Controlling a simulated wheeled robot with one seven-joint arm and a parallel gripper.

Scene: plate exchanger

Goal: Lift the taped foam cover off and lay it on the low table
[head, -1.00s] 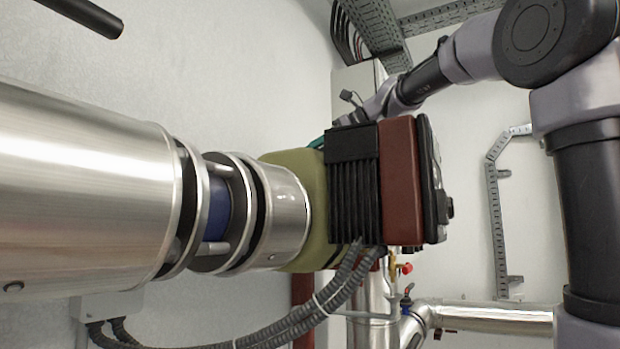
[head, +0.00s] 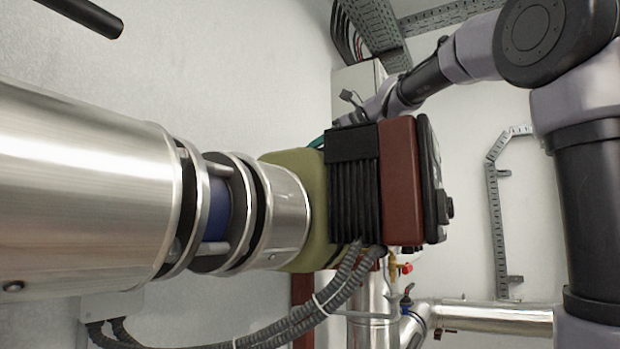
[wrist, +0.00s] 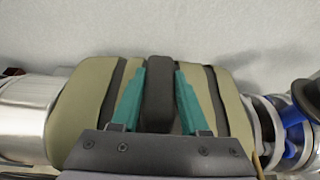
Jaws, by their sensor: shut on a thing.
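The foam cover is olive green with dark tape bands around it. In the wrist view the foam cover (wrist: 82,110) sits around the pipe run between two metal-clad sections. A dark raised block stands at its middle, between my fingers. My gripper (wrist: 160,80) has teal fingers, one on each side of this block, and is shut on it. In the head view the cover (head: 300,172) shows only in part, behind the pump motor. There my gripper is mostly hidden behind the motor; a sliver of teal shows above the cover. The low table is not in view.
A finned black and dark red motor (head: 400,180) stands in front of the cover. A large metal-clad pipe (head: 80,190) runs in from the left, with a flanged blue part beside it. Grey corrugated hoses (head: 300,318) hang below. A cable tray (head: 375,30) crosses overhead.

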